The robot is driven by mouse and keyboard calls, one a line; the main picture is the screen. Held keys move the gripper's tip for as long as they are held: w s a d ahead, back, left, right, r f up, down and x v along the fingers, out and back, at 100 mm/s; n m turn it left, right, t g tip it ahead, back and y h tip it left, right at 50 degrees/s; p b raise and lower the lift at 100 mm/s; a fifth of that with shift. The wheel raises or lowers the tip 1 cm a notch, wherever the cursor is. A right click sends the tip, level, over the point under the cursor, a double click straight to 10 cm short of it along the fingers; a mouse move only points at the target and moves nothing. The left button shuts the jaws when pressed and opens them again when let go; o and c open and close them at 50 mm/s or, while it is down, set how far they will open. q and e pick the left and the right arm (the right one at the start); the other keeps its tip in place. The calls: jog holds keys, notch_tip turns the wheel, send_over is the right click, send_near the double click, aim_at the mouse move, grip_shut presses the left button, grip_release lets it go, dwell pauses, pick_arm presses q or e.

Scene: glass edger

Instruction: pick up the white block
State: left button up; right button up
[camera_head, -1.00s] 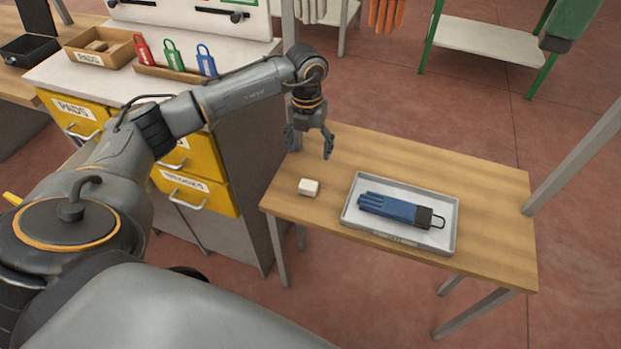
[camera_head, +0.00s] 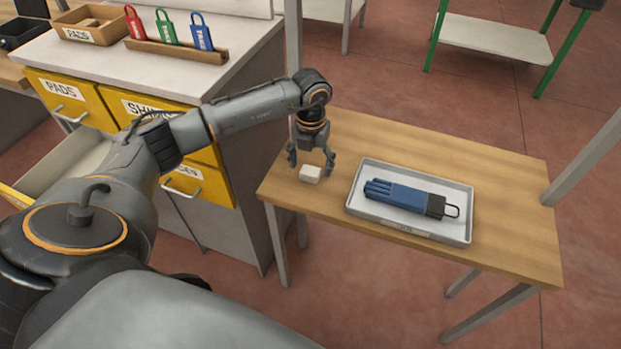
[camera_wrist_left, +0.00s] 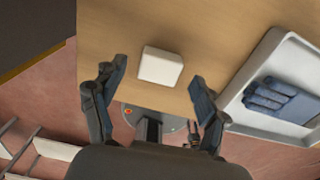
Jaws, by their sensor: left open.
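The white block (camera_head: 310,174) sits on the wooden table near its left front corner. My left gripper (camera_head: 311,168) is open just above and around the block in the head view, one finger to each side. In the left wrist view the block (camera_wrist_left: 160,66) lies on the wood ahead of the open fingers (camera_wrist_left: 158,90), between their lines. It is not gripped, and I cannot tell whether a finger touches it.
A cabinet with yellow drawers (camera_head: 150,107) stands left of the table, one drawer pulled open. A grey post (camera_head: 293,60) rises behind the table's left end.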

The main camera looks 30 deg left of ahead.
pick_arm(q)
jog(key=shift+f+b, duration=0.3)
jog(key=shift+f, duration=0.6)
jog(key=shift+r, duration=0.1)
jog(key=c, duration=1.1)
jog(key=shift+c, duration=0.2)
